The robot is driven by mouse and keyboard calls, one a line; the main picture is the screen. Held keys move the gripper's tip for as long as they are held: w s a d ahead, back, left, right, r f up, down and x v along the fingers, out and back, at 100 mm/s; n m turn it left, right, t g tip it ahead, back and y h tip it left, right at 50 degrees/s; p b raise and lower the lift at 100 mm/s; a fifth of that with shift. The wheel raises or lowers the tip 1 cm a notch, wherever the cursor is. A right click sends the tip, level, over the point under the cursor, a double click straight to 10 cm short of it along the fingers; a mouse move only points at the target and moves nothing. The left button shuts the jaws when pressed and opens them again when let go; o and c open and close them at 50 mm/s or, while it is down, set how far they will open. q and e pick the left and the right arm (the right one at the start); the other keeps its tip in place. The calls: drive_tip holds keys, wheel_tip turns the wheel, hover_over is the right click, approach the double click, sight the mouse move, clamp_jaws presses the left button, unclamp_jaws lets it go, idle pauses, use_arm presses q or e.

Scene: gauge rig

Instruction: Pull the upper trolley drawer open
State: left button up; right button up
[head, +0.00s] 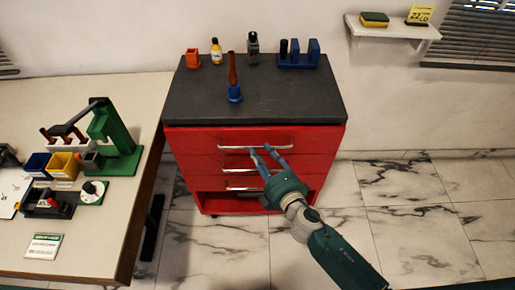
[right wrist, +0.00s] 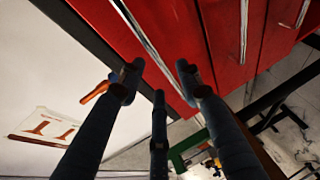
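The red trolley (head: 190,150) has a black top and stacked drawers with silver bar handles. The upper drawer (head: 190,138) looks shut, its front flush with the trolley. Its handle (head: 230,148) runs across the front. My right gripper (head: 261,151) is at this handle, reaching from the lower right. In the right wrist view the fingers of the right gripper (right wrist: 159,75) are spread apart, and the upper handle (right wrist: 140,35) runs through the gap between them. I cannot tell whether a finger touches it. My left gripper is not in view.
Lower handles (head: 238,170) sit beneath, above an open bottom shelf. A table (head: 100,240) is at left. Marble floor (head: 420,220) at right is clear.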

sight(256, 147)
drive_tip(key=shift+x, duration=1.85)
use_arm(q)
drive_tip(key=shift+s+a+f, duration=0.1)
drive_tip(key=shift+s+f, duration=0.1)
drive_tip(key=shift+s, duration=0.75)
use_arm(e)
drive_tip(key=c, duration=0.8)
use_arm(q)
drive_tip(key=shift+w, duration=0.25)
use_arm(e)
drive_tip(key=shift+s, duration=0.1)
clamp_jaws()
